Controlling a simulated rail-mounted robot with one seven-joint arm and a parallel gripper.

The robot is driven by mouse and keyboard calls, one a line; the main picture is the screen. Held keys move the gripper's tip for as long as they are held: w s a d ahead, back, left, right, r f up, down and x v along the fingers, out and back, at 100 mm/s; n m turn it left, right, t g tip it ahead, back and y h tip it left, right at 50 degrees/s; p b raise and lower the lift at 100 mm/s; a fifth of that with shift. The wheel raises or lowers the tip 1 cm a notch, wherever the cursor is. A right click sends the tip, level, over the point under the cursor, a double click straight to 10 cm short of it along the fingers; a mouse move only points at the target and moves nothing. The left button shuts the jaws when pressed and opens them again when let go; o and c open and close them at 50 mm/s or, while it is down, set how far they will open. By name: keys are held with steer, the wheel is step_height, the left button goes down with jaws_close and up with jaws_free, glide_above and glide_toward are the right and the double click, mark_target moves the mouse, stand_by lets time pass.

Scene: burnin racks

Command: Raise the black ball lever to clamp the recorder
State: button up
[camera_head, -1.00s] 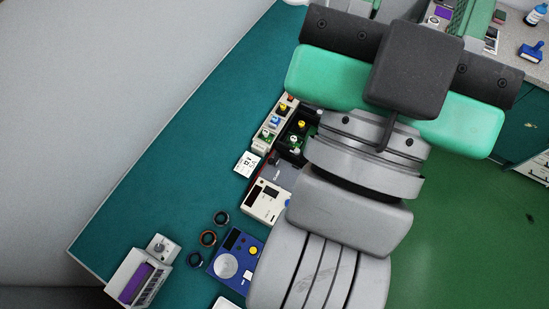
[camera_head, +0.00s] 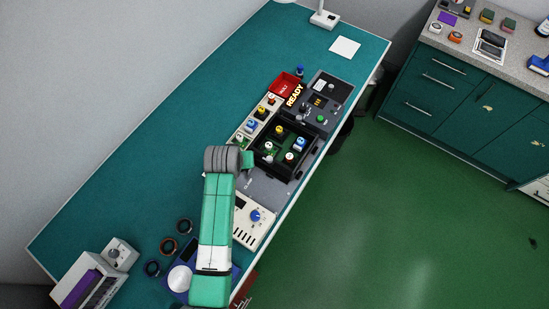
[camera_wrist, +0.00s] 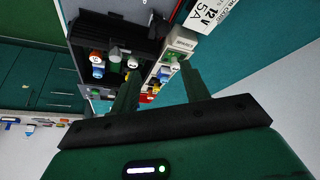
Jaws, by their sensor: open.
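My gripper (camera_wrist: 160,88) shows in the wrist view with its two green fingers apart and nothing between them. In the head view its fingers are mostly hidden behind my arm, near the lower left of the black tray. The black tray (camera_head: 259,142) holds several small modules with coloured caps, and it also shows ahead of the fingers in the wrist view (camera_wrist: 100,38). A dark knob (camera_head: 303,107) stands on the dark control panel (camera_head: 325,89) beyond the tray. I cannot tell whether it is the black ball lever. I cannot clearly pick out the recorder.
A lit READY sign (camera_head: 295,95) and a red bin (camera_head: 284,83) stand behind the tray. A pale strip of modules (camera_head: 248,128) lies along its left. A cream instrument with a blue knob (camera_head: 255,215) is nearer. The teal bench (camera_head: 190,110) is clear on the left.

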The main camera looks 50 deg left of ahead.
steer(key=shift+g+h, duration=0.3)
steer(key=f, duration=0.3)
steer(key=a+f, duration=0.1)
steer(key=f, duration=0.2)
steer(key=f+b, duration=0.1)
steer(key=f, duration=0.3)
steer(key=shift+w+a, duration=0.2)
steer(key=shift+a, duration=0.2)
jaws_close()
steer(key=shift+w, duration=0.1)
